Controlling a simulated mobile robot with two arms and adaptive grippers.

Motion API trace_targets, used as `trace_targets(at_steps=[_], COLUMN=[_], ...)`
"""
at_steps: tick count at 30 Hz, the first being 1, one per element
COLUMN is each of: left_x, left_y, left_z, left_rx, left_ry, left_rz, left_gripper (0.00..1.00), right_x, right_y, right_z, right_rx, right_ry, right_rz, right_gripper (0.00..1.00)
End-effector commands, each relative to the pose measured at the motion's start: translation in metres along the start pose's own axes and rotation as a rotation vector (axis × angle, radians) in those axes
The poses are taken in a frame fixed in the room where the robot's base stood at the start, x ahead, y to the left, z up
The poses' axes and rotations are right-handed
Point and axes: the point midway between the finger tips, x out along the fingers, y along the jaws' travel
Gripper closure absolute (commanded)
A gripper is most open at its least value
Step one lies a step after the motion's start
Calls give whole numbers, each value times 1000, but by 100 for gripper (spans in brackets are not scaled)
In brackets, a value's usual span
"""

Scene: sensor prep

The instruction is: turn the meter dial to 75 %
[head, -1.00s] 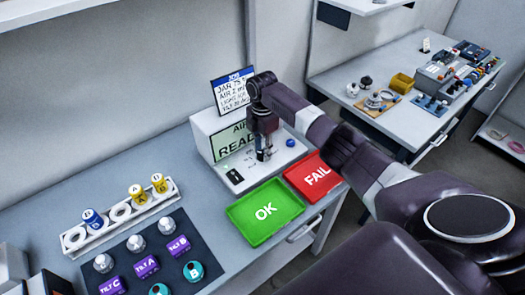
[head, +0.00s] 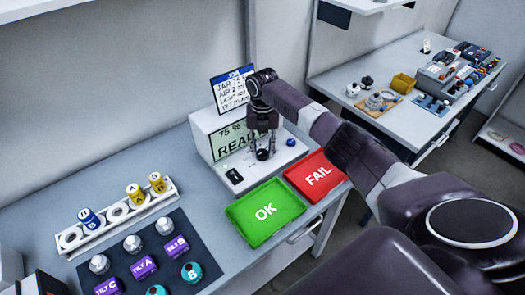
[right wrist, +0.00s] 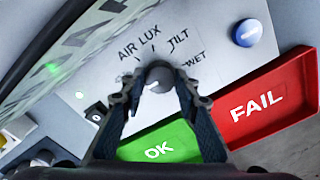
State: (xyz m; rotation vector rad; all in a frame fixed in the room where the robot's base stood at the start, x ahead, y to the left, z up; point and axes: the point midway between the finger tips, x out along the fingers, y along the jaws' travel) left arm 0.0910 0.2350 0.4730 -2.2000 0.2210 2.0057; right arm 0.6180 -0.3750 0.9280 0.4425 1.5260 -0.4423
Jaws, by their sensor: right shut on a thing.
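The meter (head: 203,143) is a white box on the bench with a green display (head: 228,141). Its top line reads "75 %", and part of "READY" below it is hidden by my gripper. The dial (right wrist: 158,77) is a grey knob in the right wrist view, with AIR, LUX, TILT and WET printed around it. My right gripper (right wrist: 155,92) points down at the meter, its fingers shut on the dial from both sides. In the head view the gripper (head: 263,146) mostly covers the dial. My left gripper is out of view.
A job card (head: 231,93) stands behind the meter. A blue button (right wrist: 247,33) sits right of the dial. A green OK tray (head: 265,235) and a red FAIL tray (head: 318,177) lie in front. Jars and sensors sit on a rack (head: 120,227) and dark mat (head: 205,243) at left.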

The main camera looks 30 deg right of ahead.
Motion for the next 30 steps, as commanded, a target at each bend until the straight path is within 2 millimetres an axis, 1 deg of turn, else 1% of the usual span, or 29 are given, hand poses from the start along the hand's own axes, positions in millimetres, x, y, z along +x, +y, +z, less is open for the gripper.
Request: trace_targets(at_steps=[6,12,18,30], left_x=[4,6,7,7], left_y=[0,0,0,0], left_z=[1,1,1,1], left_rx=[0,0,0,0], left_ry=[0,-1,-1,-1], left_rz=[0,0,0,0], left_gripper=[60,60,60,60], right_x=[-1,-2,-2,-2], right_y=[0,1,1,1], right_z=[1,1,1,1], right_rx=[-141,-223,-259,-266], right_ry=[-4,-4,-4,-4], right_rz=[1,2,2,2], right_gripper=[95,95,95,95])
